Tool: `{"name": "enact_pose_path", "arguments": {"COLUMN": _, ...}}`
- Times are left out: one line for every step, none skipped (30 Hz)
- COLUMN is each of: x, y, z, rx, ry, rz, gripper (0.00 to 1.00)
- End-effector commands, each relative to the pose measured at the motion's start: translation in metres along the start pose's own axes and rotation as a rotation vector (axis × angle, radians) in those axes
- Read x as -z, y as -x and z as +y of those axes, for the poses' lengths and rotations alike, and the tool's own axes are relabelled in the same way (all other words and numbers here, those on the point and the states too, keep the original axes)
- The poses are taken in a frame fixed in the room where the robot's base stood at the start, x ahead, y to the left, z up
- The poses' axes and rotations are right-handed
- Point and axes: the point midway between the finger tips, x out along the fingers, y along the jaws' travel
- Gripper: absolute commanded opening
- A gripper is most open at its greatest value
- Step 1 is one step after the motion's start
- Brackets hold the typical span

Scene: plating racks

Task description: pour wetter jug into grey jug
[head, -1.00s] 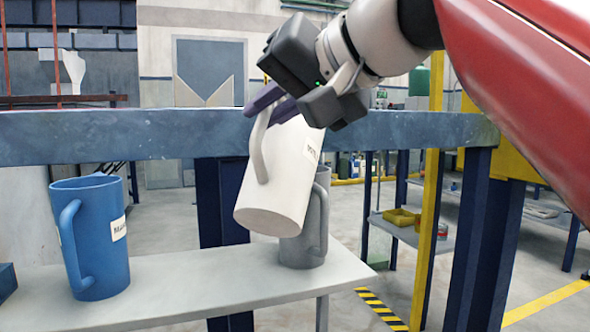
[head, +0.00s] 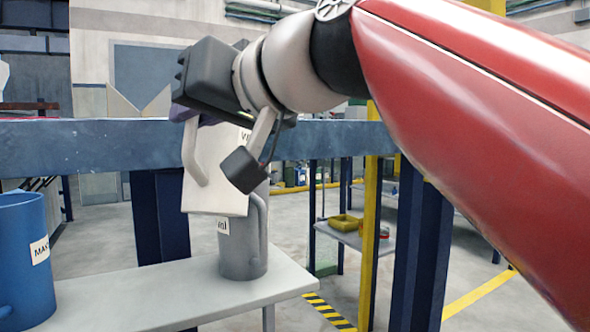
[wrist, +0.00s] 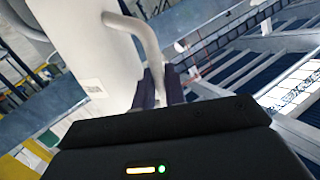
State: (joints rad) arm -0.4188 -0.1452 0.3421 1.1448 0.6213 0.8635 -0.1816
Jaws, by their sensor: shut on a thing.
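My gripper (head: 203,114) is shut on the white jug (head: 213,165), with dark purple fingers near its handle. The white jug's label starts with a "W" and is partly covered. It is held in the air, looking nearly upright, its lower part overlapping the grey jug in the picture. The grey jug (head: 243,256) stands upright on the pale shelf, handle to the right. Its rim and part of its label are hidden behind the white jug and my gripper. In the wrist view the white jug (wrist: 75,40) and its handle are close, with the fingers (wrist: 158,88) at the handle.
A blue jug (head: 22,265) stands at the left, cut off by the picture edge. The pale shelf (head: 150,295) is clear between the blue and grey jugs. A blue-grey beam (head: 90,145) crosses behind. A yellow post (head: 370,240) stands to the right.

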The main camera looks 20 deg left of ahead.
Motion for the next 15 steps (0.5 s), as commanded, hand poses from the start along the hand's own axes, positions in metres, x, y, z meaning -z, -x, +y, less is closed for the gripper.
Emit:
{"name": "enact_pose_path", "arguments": {"x": 0.0003, "y": 0.0, "z": 0.0001, "rx": 0.0, "ry": 0.001, "rz": 0.001, "gripper": 0.0}}
{"name": "enact_pose_path", "arguments": {"x": 0.0003, "y": 0.0, "z": 0.0002, "rx": 0.0, "ry": 0.0, "rz": 0.001, "gripper": 0.0}}
{"name": "enact_pose_path", "arguments": {"x": 0.0003, "y": 0.0, "z": 0.0002, "rx": 0.0, "ry": 0.0, "rz": 0.001, "gripper": 0.0}}
{"name": "enact_pose_path", "arguments": {"x": 0.0003, "y": 0.0, "z": 0.0002, "rx": 0.0, "ry": 0.0, "rz": 0.0, "gripper": 0.0}}
{"name": "enact_pose_path", "arguments": {"x": 0.0003, "y": 0.0, "z": 0.0002, "rx": 0.0, "ry": 0.0, "rz": 0.0, "gripper": 0.0}}
{"name": "enact_pose_path", "arguments": {"x": 0.0005, "y": 0.0, "z": 0.0002, "rx": 0.0, "ry": 0.0, "rz": 0.001, "gripper": 0.0}}
{"name": "enact_pose_path", "arguments": {"x": 0.0007, "y": 0.0001, "z": 0.0002, "rx": 0.0, "ry": 0.0, "rz": 0.001, "gripper": 0.0}}
{"name": "enact_pose_path", "arguments": {"x": 0.0011, "y": 0.0001, "z": 0.0001, "rx": 0.0, "ry": 0.001, "rz": 0.001, "gripper": 0.0}}
{"name": "enact_pose_path", "arguments": {"x": 0.0019, "y": 0.0003, "z": -0.0001, "rx": 0.0, "ry": 0.003, "rz": 0.003, "gripper": 0.0}}
{"name": "enact_pose_path", "arguments": {"x": 0.0027, "y": 0.0004, "z": -0.0004, "rx": 0.0, "ry": 0.005, "rz": 0.004, "gripper": 0.0}}
{"name": "enact_pose_path", "arguments": {"x": 0.0037, "y": 0.0006, "z": -0.0006, "rx": 0.0, "ry": 0.008, "rz": 0.006, "gripper": 0.0}}
{"name": "enact_pose_path", "arguments": {"x": 0.0053, "y": 0.0009, "z": -0.001, "rx": 0.0, "ry": 0.013, "rz": 0.01, "gripper": 0.0}}
{"name": "enact_pose_path", "arguments": {"x": 0.0067, "y": 0.0011, "z": -0.0014, "rx": 0.0, "ry": 0.017, "rz": 0.012, "gripper": 0.0}}
{"name": "enact_pose_path", "arguments": {"x": 0.0081, "y": 0.0013, "z": -0.0017, "rx": 0.001, "ry": 0.022, "rz": 0.015, "gripper": 0.0}}
{"name": "enact_pose_path", "arguments": {"x": 0.01, "y": 0.0016, "z": -0.0021, "rx": 0.0, "ry": 0.028, "rz": 0.019, "gripper": 0.0}}
